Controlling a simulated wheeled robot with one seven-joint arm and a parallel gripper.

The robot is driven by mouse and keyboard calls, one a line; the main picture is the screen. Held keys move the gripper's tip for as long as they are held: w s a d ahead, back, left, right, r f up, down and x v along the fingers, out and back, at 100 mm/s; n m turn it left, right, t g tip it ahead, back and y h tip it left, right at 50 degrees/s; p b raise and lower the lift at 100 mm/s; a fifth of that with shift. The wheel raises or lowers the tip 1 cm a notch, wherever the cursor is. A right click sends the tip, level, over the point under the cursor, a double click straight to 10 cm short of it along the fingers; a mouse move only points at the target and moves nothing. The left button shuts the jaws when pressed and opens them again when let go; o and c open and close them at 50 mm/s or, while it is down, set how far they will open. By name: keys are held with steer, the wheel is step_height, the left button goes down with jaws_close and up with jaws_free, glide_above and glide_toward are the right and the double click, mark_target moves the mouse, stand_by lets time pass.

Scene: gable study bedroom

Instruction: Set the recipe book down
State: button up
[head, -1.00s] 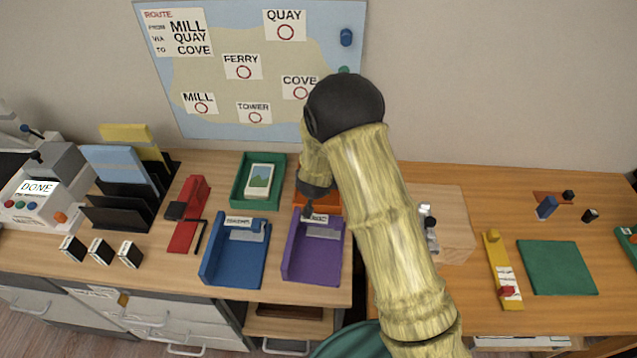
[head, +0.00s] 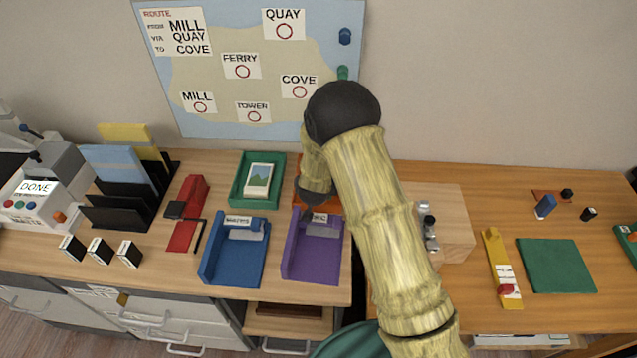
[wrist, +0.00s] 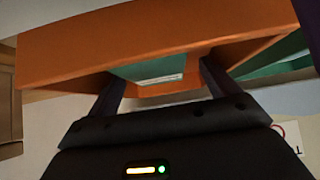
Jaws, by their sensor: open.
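My gripper (wrist: 161,78) is open in the wrist view, its two dark fingers apart at an orange tray (wrist: 150,36). A teal, flat thing with a pale strip (wrist: 150,68) shows inside the tray, between and beyond the fingers. It may be the recipe book, but I cannot tell for sure, nor whether the fingers touch it. In the head view my arm covers most of the orange tray (head: 331,199), and the fingers cannot be made out. No book is plainly recognisable there.
A green tray with a picture card (head: 239,194), a blue tray (head: 228,274) and a purple tray (head: 312,267) stand close around. A wooden block (head: 456,222) lies right of my arm. A green mat (head: 557,266) lies further right. A map board (head: 215,120) stands behind.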

steer(key=v, duration=1.1)
steer(key=shift+d+r, duration=0.2)
steer(key=shift+s+a+r, duration=0.1)
steer(key=shift+s+r, duration=0.1)
steer(key=shift+s, duration=0.15)
steer(key=s+d+r+g, duration=0.3)
steer(key=s+d+r, duration=0.1)
steer(key=s+d, duration=0.5)
steer(key=s+d+r+g, duration=0.3)
steer(key=s+d+r, duration=0.1)
steer(key=s+d, duration=0.5)
steer(key=shift+s+r, duration=0.25)
steer(key=shift+r, duration=0.1)
